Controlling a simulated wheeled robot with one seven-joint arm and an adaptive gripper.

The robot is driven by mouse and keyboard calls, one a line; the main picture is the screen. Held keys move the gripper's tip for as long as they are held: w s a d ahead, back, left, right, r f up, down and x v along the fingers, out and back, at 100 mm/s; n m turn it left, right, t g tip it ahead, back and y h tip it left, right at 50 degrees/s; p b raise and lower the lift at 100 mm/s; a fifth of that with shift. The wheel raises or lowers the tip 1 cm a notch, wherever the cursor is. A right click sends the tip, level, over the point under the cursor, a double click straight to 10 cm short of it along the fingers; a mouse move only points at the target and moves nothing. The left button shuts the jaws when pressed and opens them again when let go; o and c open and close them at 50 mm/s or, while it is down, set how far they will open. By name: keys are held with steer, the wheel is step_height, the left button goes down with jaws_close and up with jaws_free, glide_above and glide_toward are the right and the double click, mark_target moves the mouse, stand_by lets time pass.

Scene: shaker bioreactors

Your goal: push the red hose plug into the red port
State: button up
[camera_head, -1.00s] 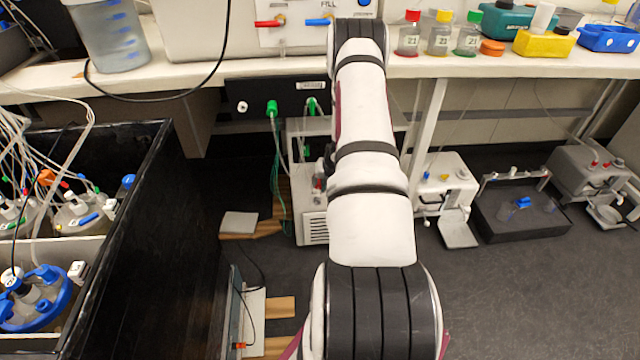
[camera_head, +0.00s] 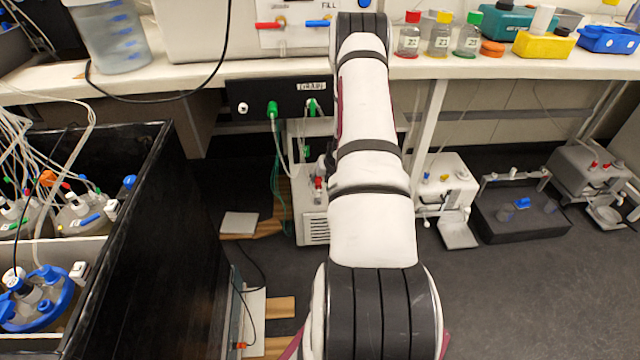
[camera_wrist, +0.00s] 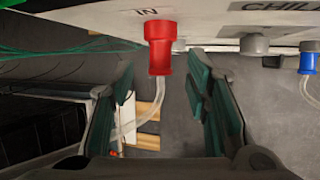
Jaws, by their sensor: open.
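A red plug (camera_wrist: 160,47) shows in the wrist view at the white panel, under the label "IN". A clear hose hangs from its lower end. The plug's upper end meets the panel edge; the red port itself is hidden, and I cannot tell how deep the plug sits. My gripper (camera_wrist: 160,75) is open, with one green-grey finger on each side below the plug. The fingertips appear apart from it, with the hose passing between them. In the head view my arm hides the gripper.
A blue plug (camera_wrist: 308,58) with a clear hose and a grey knob (camera_wrist: 254,44) sit to the right on the panel. In the head view a black tub (camera_head: 150,230) stands left of my arm. Bottles stand on the bench (camera_head: 500,67). The floor at right is partly clear.

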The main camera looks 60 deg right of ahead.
steer(key=v, duration=1)
steer(key=shift+r, duration=0.2)
